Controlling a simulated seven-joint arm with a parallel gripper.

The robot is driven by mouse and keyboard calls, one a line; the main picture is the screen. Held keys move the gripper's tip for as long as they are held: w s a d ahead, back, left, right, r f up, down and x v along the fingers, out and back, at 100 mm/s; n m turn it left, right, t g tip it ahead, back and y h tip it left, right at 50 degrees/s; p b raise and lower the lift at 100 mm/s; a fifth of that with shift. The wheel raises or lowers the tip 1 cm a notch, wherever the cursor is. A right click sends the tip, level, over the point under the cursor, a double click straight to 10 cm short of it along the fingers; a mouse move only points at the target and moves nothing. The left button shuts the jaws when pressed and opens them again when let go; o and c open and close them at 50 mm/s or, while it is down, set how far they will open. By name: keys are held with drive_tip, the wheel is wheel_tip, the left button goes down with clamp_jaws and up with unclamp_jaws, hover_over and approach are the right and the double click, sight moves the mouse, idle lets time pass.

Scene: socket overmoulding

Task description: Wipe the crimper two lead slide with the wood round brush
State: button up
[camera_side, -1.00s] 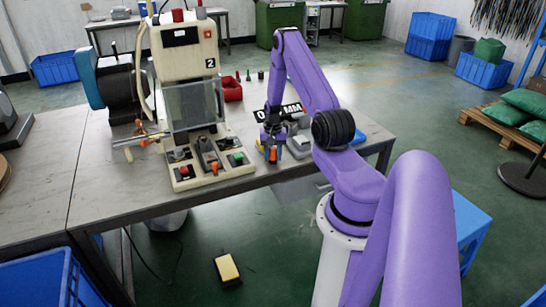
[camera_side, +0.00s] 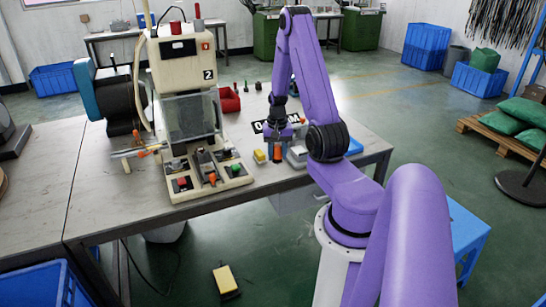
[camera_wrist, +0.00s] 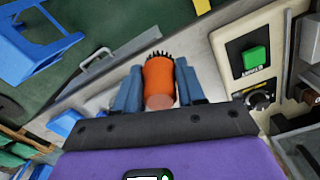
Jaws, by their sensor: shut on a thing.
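Crimper two (camera_side: 205,55) is the cream machine marked 2, at the left half of the table in the side view. Its lead slide seems to be the grey part (camera_side: 207,163) in the middle of the front base; it is small and hard to make out. My gripper (camera_side: 278,150) is to the right of that base, above the table. In the wrist view my gripper (camera_wrist: 160,88) is shut on the wood round brush (camera_wrist: 158,80), an orange-brown body with black bristles pointing away from my wrist. The brush also shows in the side view (camera_side: 279,154), apart from the crimper.
A yellow block (camera_side: 259,156) and a grey item (camera_side: 297,156) stand close to my gripper. A red bin (camera_side: 229,100) is behind. The crimper's panel with a green button (camera_wrist: 255,58) is at the right in the wrist view. The table's front edge is near.

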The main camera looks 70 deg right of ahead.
drive_tip(key=s+a+r, duration=0.3)
drive_tip(key=s+a, duration=0.2)
drive_tip(key=w+a+r, duration=0.1)
drive_tip(key=w+a, duration=0.2)
drive_tip(key=w, duration=1.2)
drive_tip(key=w+a+r, duration=0.2)
drive_tip(key=w+a, duration=0.2)
drive_tip(key=w, duration=1)
drive_tip(key=shift+w+f, duration=0.15)
drive_tip(key=shift+f, duration=1.6)
drive_tip(key=shift+w+f, duration=0.1)
drive_tip(key=shift+f, duration=1.6)
drive_tip(key=shift+s+d+f, duration=0.15)
drive_tip(key=shift+d+f, duration=0.1)
drive_tip(key=shift+f, duration=0.5)
drive_tip(key=shift+s+d, duration=1.85)
drive_tip(key=shift+s, duration=0.05)
drive_tip(key=shift+w+a, duration=2.05)
drive_tip(key=shift+w, duration=0.15)
drive_tip(key=shift+w+d, duration=0.25)
drive_tip(key=shift+d, duration=0.4)
drive_tip(key=shift+s+d, duration=2)
drive_tip(key=shift+s, duration=0.1)
drive_tip(key=w+a, duration=0.4)
drive_tip(key=shift+w+a, duration=0.3)
wheel_tip(320, 180, up, 8)
